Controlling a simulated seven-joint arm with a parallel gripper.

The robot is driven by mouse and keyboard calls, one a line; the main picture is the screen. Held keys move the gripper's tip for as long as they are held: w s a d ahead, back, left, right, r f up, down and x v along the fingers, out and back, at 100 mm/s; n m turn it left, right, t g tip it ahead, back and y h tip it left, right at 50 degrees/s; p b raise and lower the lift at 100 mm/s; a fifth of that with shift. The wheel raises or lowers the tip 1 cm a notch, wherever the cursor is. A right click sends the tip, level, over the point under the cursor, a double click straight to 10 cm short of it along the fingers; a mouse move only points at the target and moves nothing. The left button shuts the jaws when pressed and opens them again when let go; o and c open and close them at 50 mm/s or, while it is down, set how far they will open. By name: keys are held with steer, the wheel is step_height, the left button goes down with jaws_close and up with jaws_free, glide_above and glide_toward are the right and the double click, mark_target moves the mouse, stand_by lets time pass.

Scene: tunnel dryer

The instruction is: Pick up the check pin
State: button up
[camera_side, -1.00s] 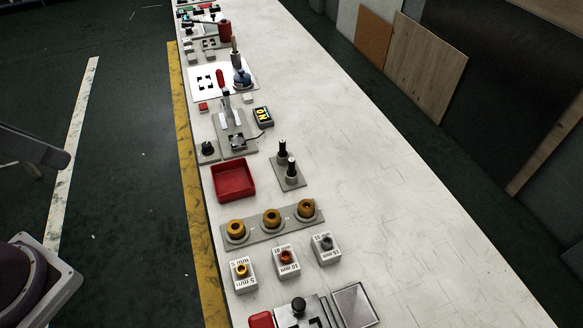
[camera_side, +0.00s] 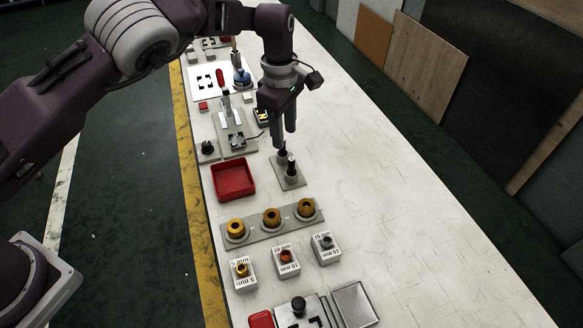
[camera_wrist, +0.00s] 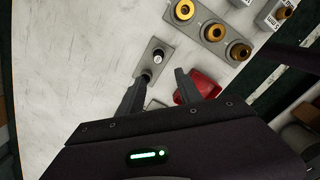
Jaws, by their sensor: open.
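Two dark upright pins stand on a small grey plate (camera_side: 295,182). The task's check pin appears to be one of them, but I cannot tell which. The near pin (camera_side: 291,167) is clear in the side view. The far pin (camera_side: 282,153) is partly hidden by my gripper. My gripper (camera_side: 284,137) is open and points down, just above the far pin. In the wrist view, one pin (camera_wrist: 158,56) shows beyond the fingertips. The other pin (camera_wrist: 147,74) is beside the left fingertip and partly covered. The fingers (camera_wrist: 162,76) are apart with nothing between them.
A red tray (camera_side: 233,180) lies left of the pin plate. A toggle clamp fixture (camera_side: 232,135) stands behind the tray. The table's right side is clear.

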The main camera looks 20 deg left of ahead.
mark_target(291, 159)
steer(key=f, duration=0.3)
steer(key=d+f, duration=0.1)
steer(key=f, duration=0.6)
steer(key=shift+d, duration=0.35)
jaws_close()
